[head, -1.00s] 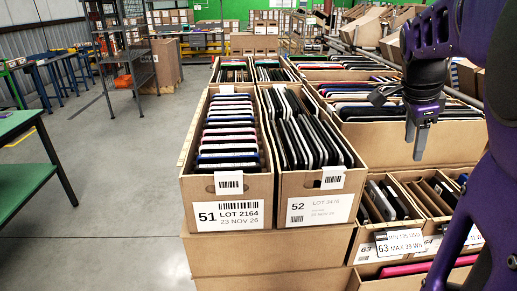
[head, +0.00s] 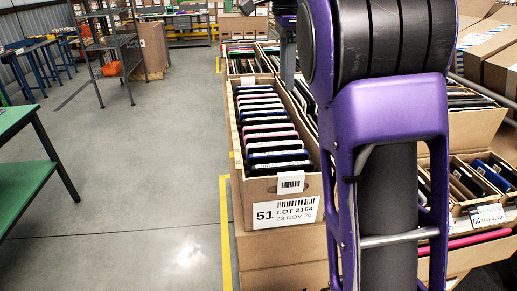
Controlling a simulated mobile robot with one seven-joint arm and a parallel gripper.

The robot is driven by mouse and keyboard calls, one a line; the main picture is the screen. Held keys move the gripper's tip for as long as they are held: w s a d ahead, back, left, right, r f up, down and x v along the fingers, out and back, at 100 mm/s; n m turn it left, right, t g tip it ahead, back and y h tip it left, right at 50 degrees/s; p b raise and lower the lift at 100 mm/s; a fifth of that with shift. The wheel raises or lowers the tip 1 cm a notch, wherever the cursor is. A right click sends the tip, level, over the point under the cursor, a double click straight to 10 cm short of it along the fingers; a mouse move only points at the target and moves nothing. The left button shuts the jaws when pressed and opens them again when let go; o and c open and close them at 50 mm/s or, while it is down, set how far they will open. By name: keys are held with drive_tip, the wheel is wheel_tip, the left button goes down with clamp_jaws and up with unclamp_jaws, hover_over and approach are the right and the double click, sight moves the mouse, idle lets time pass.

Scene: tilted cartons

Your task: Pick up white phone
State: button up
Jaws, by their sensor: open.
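Carton 51 (head: 286,212), labelled LOT 2164, holds a row of phones or tablets standing on edge and leaning. Several have pale or white edges, such as one near the middle of the row (head: 262,106); others are blue, pink or dark. I cannot tell which single one is the white phone. My gripper (head: 287,80) shows as a narrow grey part at the top, partly hidden behind my purple arm. It points down over the far right part of the carton row, and nothing is seen held in it. Its fingertips are small and seen edge-on.
My arm covers carton 52 and much of the right side. More cartons of devices (head: 478,180) stand at the right, with open carton flaps (head: 490,50) behind. A green table (head: 22,165) stands at the left. The grey floor (head: 140,190) between is clear.

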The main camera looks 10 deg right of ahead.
drive_tip(key=a, duration=0.2)
hover_over(275, 143)
wheel_tip(275, 143, down, 11)
drive_tip(key=shift+d+f+b, duration=0.1)
drive_tip(key=shift+f+b, duration=0.05)
drive_tip(key=shift+b, duration=0.25)
drive_tip(key=shift+f+b, duration=0.35)
drive_tip(key=shift+f, duration=2.55)
clamp_jaws()
